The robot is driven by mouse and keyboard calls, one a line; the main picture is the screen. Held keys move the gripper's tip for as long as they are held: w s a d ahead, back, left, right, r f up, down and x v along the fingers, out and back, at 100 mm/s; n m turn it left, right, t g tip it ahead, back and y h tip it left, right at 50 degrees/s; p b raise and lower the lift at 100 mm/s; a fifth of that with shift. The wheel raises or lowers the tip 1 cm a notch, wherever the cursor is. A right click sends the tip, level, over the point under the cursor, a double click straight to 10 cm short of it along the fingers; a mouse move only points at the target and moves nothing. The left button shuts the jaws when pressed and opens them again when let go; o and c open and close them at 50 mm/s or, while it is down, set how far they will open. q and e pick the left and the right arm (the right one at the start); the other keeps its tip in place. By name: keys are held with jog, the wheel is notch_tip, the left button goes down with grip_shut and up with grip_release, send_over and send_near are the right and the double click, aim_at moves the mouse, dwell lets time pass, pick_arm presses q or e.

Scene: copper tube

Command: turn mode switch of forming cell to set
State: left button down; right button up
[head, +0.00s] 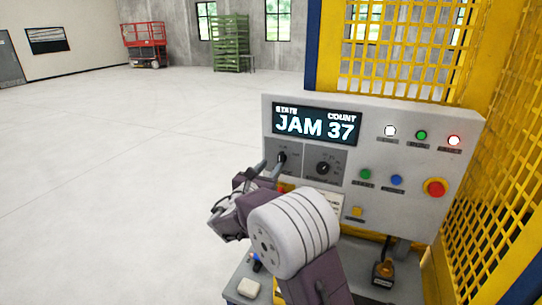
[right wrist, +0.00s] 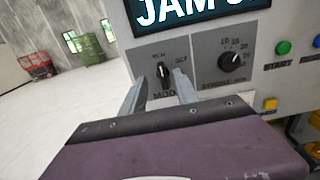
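The forming cell's grey control panel (head: 375,220) carries the mode switch (head: 282,157), a small dark knob at its left under the display. The knob also shows in the right wrist view (right wrist: 163,72), standing about upright; the small labels around it are too blurred to read surely. My right gripper (head: 267,168) is in front of the switch. In the right wrist view its two fingers (right wrist: 160,92) are open, one on each side of the knob, with gaps visible; I cannot tell how deep they reach. My left gripper is not in view.
The display (head: 315,126) reads JAM 37. A second dial (head: 324,167) sits right of the switch. Several coloured buttons and a red emergency stop (head: 435,187) are further right. Yellow mesh guarding (head: 400,55) stands behind and right. The floor (head: 110,170) at left is clear.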

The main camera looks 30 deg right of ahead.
aim_at(279, 156)
jog(key=p+x, duration=0.3)
jog(key=x, duration=0.4)
jog(key=shift+w+d+r, duration=0.15)
jog(key=shift+d, duration=0.15)
jog(key=shift+w+d, duration=0.2)
jog(key=shift+s+a, duration=0.1)
jog(key=shift+c, duration=0.6)
grip_shut()
